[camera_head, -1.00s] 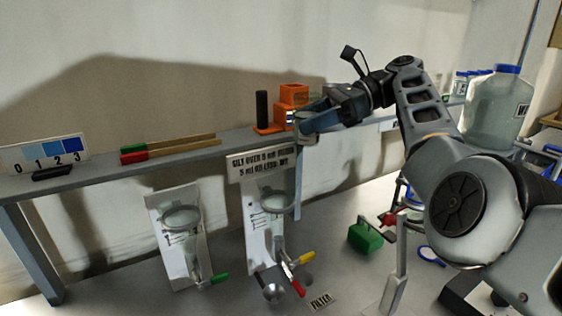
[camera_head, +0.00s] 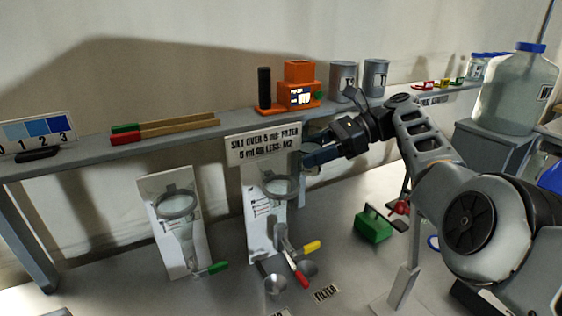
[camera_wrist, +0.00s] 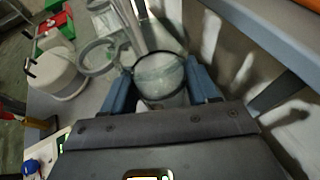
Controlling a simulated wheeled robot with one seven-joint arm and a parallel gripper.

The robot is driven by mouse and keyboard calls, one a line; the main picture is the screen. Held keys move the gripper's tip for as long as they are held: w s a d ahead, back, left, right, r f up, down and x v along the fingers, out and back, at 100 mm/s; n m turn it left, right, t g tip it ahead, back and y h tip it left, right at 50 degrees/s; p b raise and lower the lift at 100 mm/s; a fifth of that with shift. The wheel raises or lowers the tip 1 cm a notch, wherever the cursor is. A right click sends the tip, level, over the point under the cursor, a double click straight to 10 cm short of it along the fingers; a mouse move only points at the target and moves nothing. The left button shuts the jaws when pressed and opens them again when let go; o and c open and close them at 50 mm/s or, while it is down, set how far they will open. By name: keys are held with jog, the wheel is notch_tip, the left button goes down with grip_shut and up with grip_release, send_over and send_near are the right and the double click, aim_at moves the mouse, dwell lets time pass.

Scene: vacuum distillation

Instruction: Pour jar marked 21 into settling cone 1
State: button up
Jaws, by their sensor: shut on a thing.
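My gripper (camera_head: 308,160) is shut on a clear glass jar (camera_wrist: 160,76), which sits between the two blue fingers in the wrist view. The jar's marking is not readable. In the head view the gripper largely hides the jar. The gripper is just right of the right settling cone (camera_head: 279,188), at about rim height. A second settling cone (camera_head: 177,204) stands to the left. Both hang on white boards with ring holders. I cannot read which one is cone 1.
A sign (camera_head: 264,143) about silt and filter hangs on the shelf edge above the right cone. An orange device (camera_head: 298,92) and grey cans (camera_head: 343,77) stand on the shelf. A green box (camera_head: 373,226) stands to the right.

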jog(key=shift+s+r+p, duration=0.1)
jog(key=shift+r+p, duration=0.1)
jog(key=shift+p, duration=0.15)
jog(key=shift+s+r+n+p, duration=0.2)
jog(key=shift+n+p, duration=0.1)
jog(key=shift+p, duration=0.4)
jog(key=shift+s+a+n+t+h, duration=0.2)
jog(key=shift+s+n+t+h, duration=0.1)
jog(key=shift+t+h, duration=0.25)
jog(key=shift+s+a+r+n+t+h, duration=0.2)
jog(key=shift+s+r+n+t+h, duration=0.15)
jog(key=shift+n+t, duration=0.1)
jog(key=shift+n+t+h, duration=0.35)
jog(key=shift+t+h, duration=0.05)
jog(key=shift+t, duration=0.2)
jog(key=r, duration=0.4)
jog(key=s+r, duration=0.1)
jog(key=r, duration=0.1)
jog(key=shift+a+r, duration=0.25)
jog(key=shift+r, duration=0.1)
jog(key=shift+s+a+r+n+t+h, duration=0.25)
jog(key=shift+s+r+n+t+h, duration=0.2)
jog(key=shift+t, duration=0.25)
jog(key=shift+s+f+n+t+h, duration=0.2)
jog(key=shift+f+n+t+h, duration=0.05)
jog(key=shift+f+n+t, duration=0.15)
jog(key=shift+r+n+t+h, duration=0.35)
jog(key=shift+r+t, duration=0.1)
jog(key=shift+t, duration=0.15)
